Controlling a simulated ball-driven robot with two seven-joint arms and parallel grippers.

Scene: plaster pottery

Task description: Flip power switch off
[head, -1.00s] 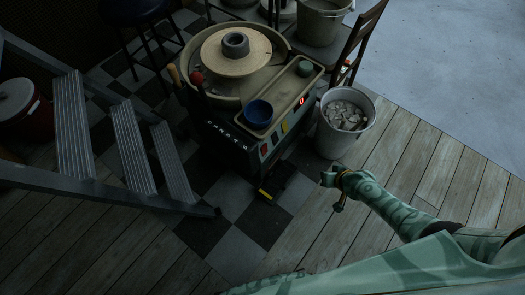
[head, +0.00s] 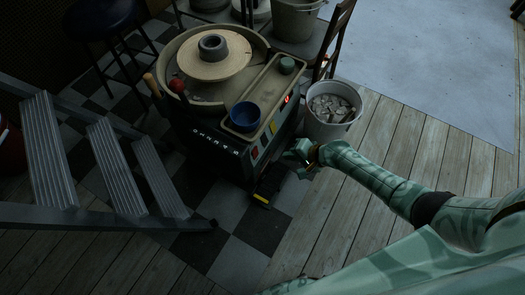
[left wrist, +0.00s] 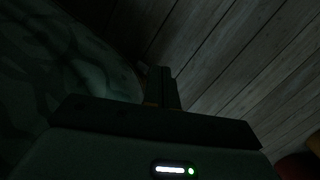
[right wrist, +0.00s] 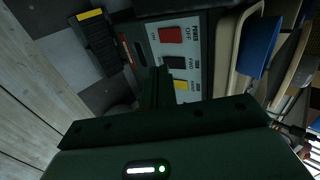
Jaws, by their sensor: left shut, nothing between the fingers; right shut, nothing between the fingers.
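The pottery wheel (head: 236,160) stands on the checkered floor, with a switch panel on its front right side. In the right wrist view the panel (right wrist: 204,60) carries a red switch (right wrist: 171,35) by the lettering POWER and OFF, a black switch (right wrist: 174,62) and a yellow switch (right wrist: 181,86). I cannot tell which way the red switch is tipped. My right gripper (head: 302,156) is shut and empty, in front of the panel and apart from it. Its closed fingers (right wrist: 160,74) cover part of the panel's lower left. My left gripper (left wrist: 162,74) is shut and empty over the plank floor.
A foot pedal (head: 268,183) with a yellow edge lies below the panel. A bucket of scraps (head: 331,112) stands just right of the wheel. A blue bowl (head: 245,116) sits on the wheel's side tray (head: 272,88). Metal steps (head: 115,165) stand at left.

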